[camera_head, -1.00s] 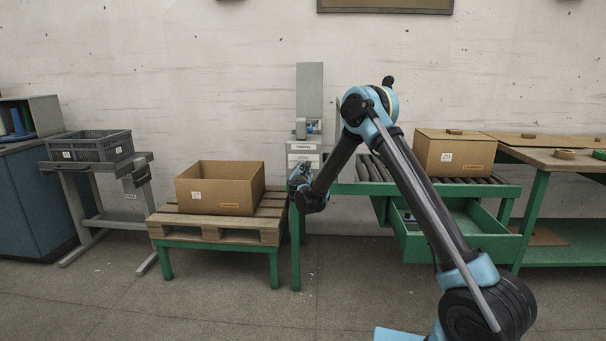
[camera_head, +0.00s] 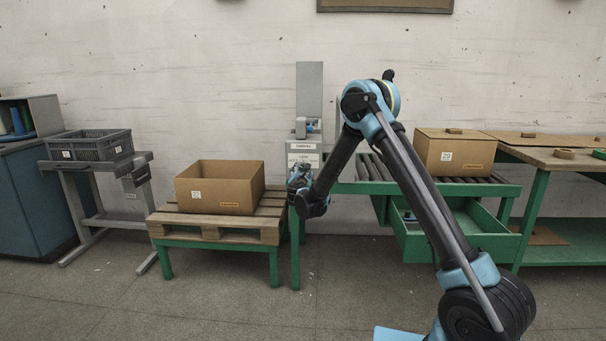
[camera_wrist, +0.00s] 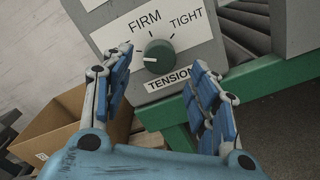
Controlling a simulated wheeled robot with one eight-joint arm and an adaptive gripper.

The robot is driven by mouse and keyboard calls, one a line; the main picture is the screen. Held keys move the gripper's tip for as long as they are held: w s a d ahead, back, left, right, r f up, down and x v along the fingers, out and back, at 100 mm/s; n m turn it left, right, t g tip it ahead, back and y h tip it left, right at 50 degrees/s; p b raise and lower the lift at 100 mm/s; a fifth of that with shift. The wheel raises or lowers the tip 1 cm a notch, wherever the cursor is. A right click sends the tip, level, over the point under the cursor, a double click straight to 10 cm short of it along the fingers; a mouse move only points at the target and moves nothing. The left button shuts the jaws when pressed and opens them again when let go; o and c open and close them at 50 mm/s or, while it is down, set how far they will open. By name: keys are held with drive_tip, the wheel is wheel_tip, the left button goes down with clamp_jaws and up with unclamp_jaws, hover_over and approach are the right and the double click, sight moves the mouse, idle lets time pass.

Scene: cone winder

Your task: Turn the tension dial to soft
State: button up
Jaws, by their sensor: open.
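The tension dial is a round dark green knob (camera_wrist: 159,56) on a grey panel (camera_wrist: 205,52) in the wrist view. Its white mark points left, away from TIGHT and to the left of the FIRM label (camera_wrist: 143,25). The TIGHT label (camera_wrist: 186,20) is at upper right, and the TENSION label (camera_wrist: 170,79) is below the knob. I see no soft label; my left finger covers part of the panel's left side. My gripper (camera_wrist: 161,72) is open, with a finger on either side of the knob and visible gaps to it. In the head view my gripper (camera_head: 299,178) is in front of the winder (camera_head: 309,92).
An open cardboard box (camera_head: 219,189) stands on a pallet table (camera_head: 165,228) left of my gripper. A roller conveyor (camera_head: 372,172) and a green open drawer (camera_head: 462,228) are to the right. The floor in front is clear.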

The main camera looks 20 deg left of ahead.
drive_tip(key=v, duration=0.8)
